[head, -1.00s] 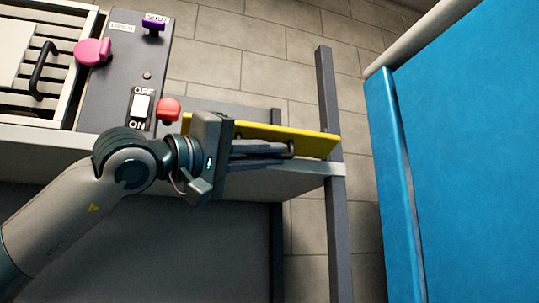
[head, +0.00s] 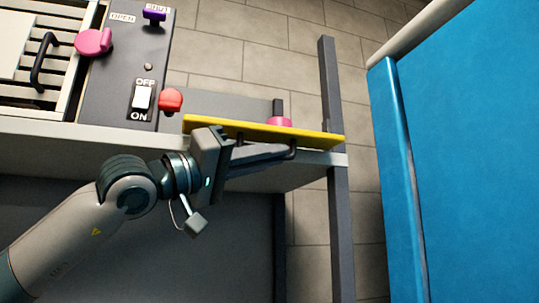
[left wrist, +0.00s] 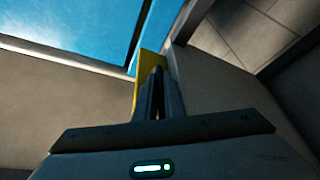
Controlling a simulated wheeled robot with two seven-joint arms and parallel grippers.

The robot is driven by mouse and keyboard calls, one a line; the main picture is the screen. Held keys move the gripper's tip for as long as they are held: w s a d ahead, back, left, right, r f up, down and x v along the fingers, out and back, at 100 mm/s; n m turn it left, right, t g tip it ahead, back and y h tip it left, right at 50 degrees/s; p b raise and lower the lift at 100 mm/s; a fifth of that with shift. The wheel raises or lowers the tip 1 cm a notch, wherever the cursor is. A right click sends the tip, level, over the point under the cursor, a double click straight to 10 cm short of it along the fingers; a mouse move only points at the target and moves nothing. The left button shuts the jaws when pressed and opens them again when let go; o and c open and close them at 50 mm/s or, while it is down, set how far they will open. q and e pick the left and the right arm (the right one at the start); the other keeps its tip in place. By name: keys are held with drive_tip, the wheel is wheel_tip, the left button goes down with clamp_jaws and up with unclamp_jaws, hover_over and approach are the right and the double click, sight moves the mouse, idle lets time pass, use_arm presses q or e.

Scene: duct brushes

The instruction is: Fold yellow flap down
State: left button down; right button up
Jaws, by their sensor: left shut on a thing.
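The yellow flap (head: 312,137) shows nearly edge-on as a thin strip in the head view, along the side of the grey bench. A small part of it shows in the left wrist view (left wrist: 150,68). A dark handle stands off its near face. My left gripper (head: 288,153) lies alongside that face, its fingers close together. It appears shut on the handle, though the fingers hide much of the grip. The fingers also show in the left wrist view (left wrist: 158,85). My right gripper is not in view.
A dark panel (head: 112,75) carries pink, purple and red knobs and a white switch (head: 142,98). A pink round thing (head: 280,121) shows behind the flap. A grey post (head: 335,190) stands at the flap's right end. A large blue thing (head: 460,150) fills the right side.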

use_arm(q)
drive_tip(key=c, duration=2.1)
unclamp_jaws()
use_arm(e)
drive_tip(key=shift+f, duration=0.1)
